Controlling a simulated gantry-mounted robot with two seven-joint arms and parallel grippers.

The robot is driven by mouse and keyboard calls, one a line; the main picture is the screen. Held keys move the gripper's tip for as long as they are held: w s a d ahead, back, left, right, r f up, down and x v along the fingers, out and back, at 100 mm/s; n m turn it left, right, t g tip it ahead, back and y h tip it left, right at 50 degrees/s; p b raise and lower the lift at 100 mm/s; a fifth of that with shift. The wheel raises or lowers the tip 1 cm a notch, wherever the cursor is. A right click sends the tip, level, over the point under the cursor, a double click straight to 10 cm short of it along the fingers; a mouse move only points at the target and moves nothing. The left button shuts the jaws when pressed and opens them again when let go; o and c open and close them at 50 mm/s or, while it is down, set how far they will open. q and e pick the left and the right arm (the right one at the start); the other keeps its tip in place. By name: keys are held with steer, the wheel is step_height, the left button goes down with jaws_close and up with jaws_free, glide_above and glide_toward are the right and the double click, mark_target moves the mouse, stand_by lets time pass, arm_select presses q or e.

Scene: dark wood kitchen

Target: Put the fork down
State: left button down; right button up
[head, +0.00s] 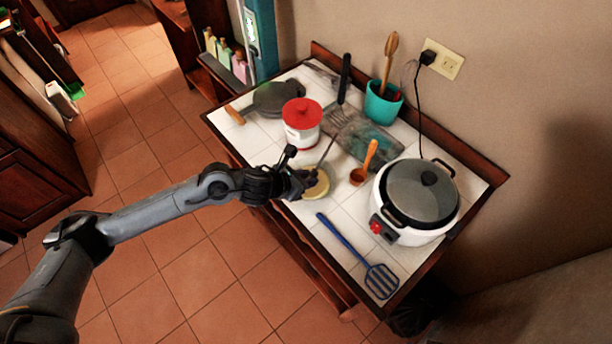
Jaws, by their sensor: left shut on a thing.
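The fork (330,146) is thin and dark grey, and its tines point up and away, in front of the grey board. My left gripper (306,180) is shut on the lower end of the fork and holds it tilted over a round yellowish dish (321,187) on the white tiled counter (335,208). The gripper partly covers the dish. I cannot tell whether the gripper touches it. My right gripper is not in view.
A red-lidded white container (302,122) stands behind the gripper. A rice cooker (418,200), an orange ladle (366,165), a blue slotted turner (357,256), a grey board (368,140) and a teal utensil pot (383,104) share the counter. Bare tiles show left of the turner.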

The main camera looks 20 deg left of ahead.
mark_target(318, 166)
arm_select(q)
steer(key=shift+f+b, duration=0.3)
steer(key=shift+f, duration=0.35)
steer(key=c, duration=0.8)
jaws_free()
steer(key=shift+c, duration=0.2)
steer(key=shift+r, duration=0.1)
step_height(318, 166, up, 7)
steer(key=p, duration=0.5)
